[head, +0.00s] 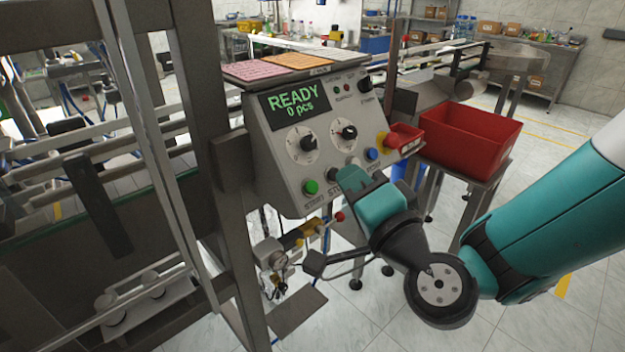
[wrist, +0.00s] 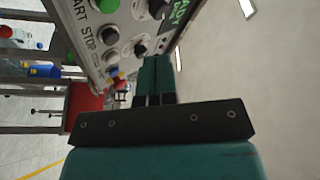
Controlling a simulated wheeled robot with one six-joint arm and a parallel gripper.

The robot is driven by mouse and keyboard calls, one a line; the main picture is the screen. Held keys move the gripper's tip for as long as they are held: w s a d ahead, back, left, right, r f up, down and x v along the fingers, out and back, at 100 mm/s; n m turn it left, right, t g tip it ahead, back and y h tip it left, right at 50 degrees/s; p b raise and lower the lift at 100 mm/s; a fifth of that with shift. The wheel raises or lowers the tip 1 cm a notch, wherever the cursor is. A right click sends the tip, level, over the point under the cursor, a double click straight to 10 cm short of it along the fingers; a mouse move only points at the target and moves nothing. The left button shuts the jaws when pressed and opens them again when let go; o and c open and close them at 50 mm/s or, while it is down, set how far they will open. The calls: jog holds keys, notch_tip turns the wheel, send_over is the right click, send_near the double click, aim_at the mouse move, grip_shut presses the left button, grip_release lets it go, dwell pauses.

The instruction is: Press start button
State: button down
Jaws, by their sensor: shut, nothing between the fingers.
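The green start button (head: 311,187) is at the lower left of the grey control panel (head: 280,160), with START lettering below it. It also shows at the top of the wrist view (wrist: 104,5). My gripper (head: 350,177) is shut and empty, its teal fingers pointing toward the panel, to the right of the green button and apart from it. In the wrist view the closed fingers (wrist: 155,75) lie to the right of the panel's buttons. A dark stop button (head: 332,174) sits between the green button and my gripper. The panel's display (head: 295,102) reads READY, 0 pcs.
A red bin (head: 470,135) stands to the right. A metal frame post (head: 215,150) rises at the panel's left. Coloured trays (head: 300,60) lie on top.

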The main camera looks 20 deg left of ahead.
aim_at(329, 186)
jog(key=shift+w+a+f+p, duration=0.25)
jog(key=shift+a+f+p, duration=0.2)
jog(key=shift+a, duration=0.15)
jog(key=shift+w+a+f+p, duration=0.2)
jog(key=shift+a+f+p, duration=0.3)
jog(key=shift+a, duration=0.1)
jog(key=shift+w+a+f+p, duration=0.25)
jog(key=shift+a+f+p, duration=0.2)
jog(key=shift+a, duration=0.15)
jog(key=shift+a+p, duration=0.2)
jog(key=shift+p, duration=0.1)
dwell(0.6)
jog(key=shift+w+a+f, duration=0.1)
jog(key=shift+f, duration=0.1)
